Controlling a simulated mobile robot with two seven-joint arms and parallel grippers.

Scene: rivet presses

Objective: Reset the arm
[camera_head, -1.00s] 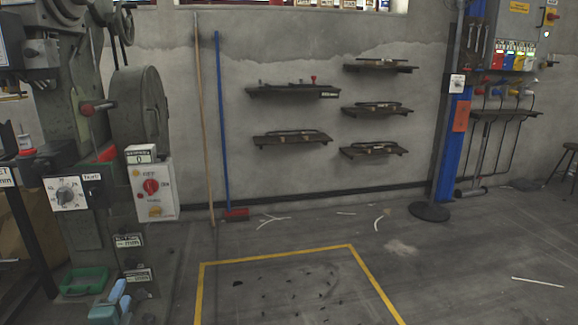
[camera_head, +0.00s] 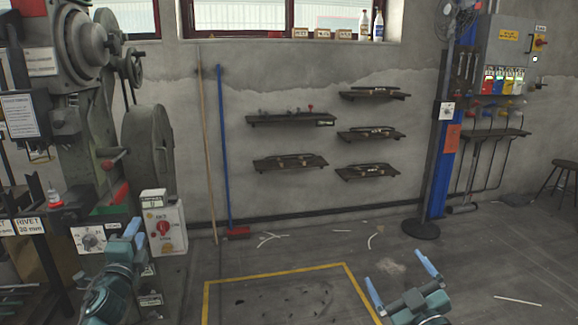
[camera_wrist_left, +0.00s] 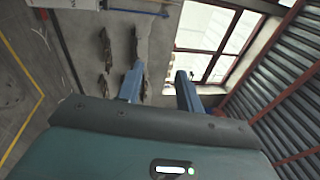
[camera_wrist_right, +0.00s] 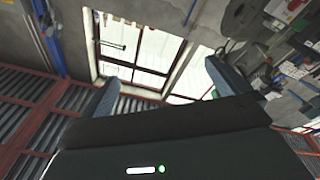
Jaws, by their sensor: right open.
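My left gripper (camera_head: 135,234), teal with pale blue fingers, is raised at the lower left, in front of the rivet press in the head view. The left wrist view shows its two fingers (camera_wrist_left: 159,88) apart with nothing between them. My right gripper (camera_head: 398,277) is at the lower right of the head view, over the floor by the yellow line. Its fingers are wide apart and empty, as the right wrist view also shows (camera_wrist_right: 162,86). Neither gripper holds anything.
A yellow floor outline (camera_head: 275,274) lies ahead. Wall shelves (camera_head: 290,119), a blue broom (camera_head: 223,150) and a pole stand (camera_head: 422,228) are farther back.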

